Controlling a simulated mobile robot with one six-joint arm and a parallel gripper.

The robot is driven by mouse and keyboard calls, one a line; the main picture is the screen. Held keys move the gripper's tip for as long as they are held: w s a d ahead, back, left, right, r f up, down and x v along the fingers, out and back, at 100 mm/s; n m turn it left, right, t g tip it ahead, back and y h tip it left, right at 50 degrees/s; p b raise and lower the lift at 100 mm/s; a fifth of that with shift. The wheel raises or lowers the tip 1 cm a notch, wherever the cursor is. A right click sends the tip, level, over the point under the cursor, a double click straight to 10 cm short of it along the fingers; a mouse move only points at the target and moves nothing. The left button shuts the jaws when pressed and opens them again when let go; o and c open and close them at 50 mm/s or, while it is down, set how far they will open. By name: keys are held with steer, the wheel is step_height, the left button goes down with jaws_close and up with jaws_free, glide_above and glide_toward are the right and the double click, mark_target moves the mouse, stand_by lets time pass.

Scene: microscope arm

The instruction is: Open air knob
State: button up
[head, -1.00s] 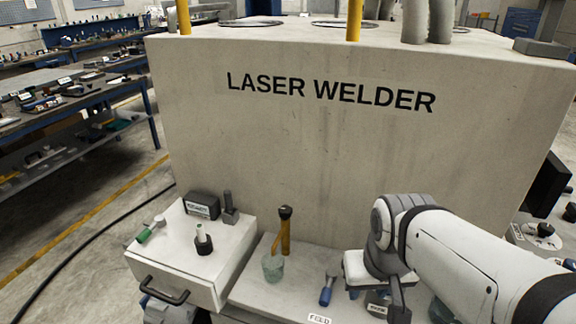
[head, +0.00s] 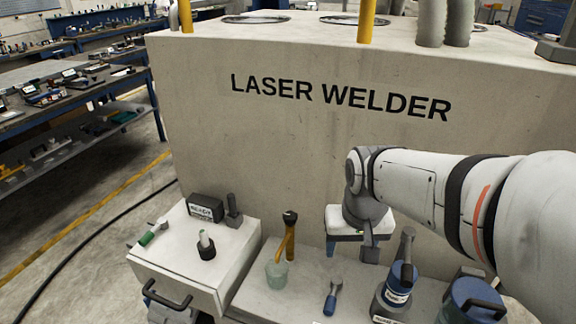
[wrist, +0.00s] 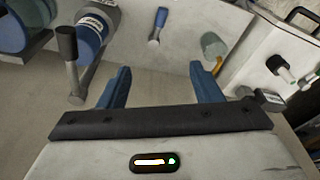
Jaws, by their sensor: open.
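No readable label says "air", so I cannot tell which part is the air knob. A small blue-handled lever (head: 333,296) lies on the pale ledge; in the wrist view it (wrist: 156,27) is ahead, between my fingertips in the picture but apart from them. A dark-handled lever (head: 406,256) stands on a blue canister (head: 390,299) and shows at the left in the wrist view (wrist: 69,62). A black-based knob with a pale top (head: 206,246) and a green-handled lever (head: 150,236) sit on the left box. My gripper (wrist: 160,68) is open and empty above the ledge.
The laser welder's wall (head: 300,160) rises behind the ledge. A yellow tube with a dark top (head: 286,240) and a clear cup (head: 276,273) stand between the left box and my gripper. Another blue canister (head: 470,298) stands at the right.

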steer(key=w+a+r+g+p, duration=0.1)
steer(key=w+a+p, duration=0.4)
steer(key=w, duration=0.9)
steer(key=m+g+p, duration=0.1)
steer(key=p, duration=0.2)
glide_above(290, 215)
step_height(290, 215, down, 4)
steer(key=shift+s+d+f, duration=0.1)
steer(key=shift+s, duration=0.05)
steer(key=shift+f, duration=0.25)
step_height(290, 215, down, 8)
steer(key=shift+r+p, duration=0.2)
steer(key=shift+p, duration=0.4)
steer(key=shift+c, duration=0.5)
steer(key=c, duration=0.9)
